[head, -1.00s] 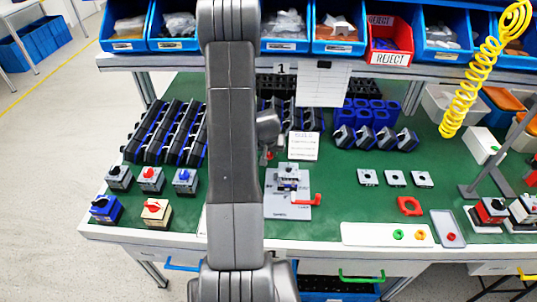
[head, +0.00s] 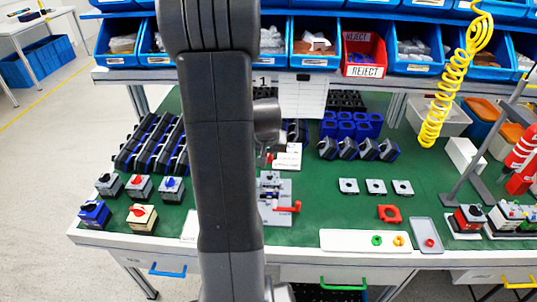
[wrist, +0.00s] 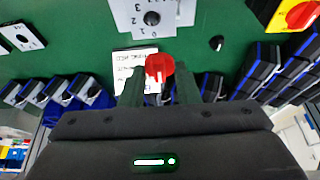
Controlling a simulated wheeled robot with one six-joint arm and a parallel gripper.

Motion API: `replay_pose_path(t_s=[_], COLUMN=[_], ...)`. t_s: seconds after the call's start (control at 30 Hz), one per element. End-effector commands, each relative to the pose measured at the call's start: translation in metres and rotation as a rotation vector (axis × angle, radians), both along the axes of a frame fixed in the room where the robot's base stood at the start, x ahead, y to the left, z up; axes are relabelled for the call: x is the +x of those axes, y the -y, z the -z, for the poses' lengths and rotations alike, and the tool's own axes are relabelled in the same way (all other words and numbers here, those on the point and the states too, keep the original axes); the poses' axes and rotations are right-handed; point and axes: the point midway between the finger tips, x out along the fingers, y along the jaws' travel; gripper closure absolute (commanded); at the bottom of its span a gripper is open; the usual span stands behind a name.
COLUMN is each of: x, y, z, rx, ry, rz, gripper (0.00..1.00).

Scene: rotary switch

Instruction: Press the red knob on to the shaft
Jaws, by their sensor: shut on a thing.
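The red knob (wrist: 158,65) is between the two fingertips of my gripper (wrist: 160,82), which is shut on it, in the wrist view. The dark shaft (wrist: 152,18) stands in a light, numbered dial plate at the top of that view, apart from the knob. In the head view the switch is in a grey fixture (head: 276,214) with a red lever (head: 289,208). My arm hides most of the gripper there; a small bit of red shows beside the arm, above the fixture.
A white paper card (head: 288,157) lies behind the fixture. Finished-looking switches (head: 139,187) stand at the left. Several square plates (head: 375,187) and a red frame (head: 389,213) lie to the right.

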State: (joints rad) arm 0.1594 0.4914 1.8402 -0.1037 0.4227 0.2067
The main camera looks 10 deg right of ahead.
Motion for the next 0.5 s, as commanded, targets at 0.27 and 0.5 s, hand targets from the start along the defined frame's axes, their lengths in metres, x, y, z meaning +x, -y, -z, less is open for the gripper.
replay_pose_path(t_s=[0.27,0.5], x=[-0.0089,-0.0086], y=[-0.0027,-0.0027], z=[-0.0056,-0.0050], rx=[0.001,0.001], ry=[0.000,0.001], rz=[0.000,0.000], gripper=[0.92,0.92])
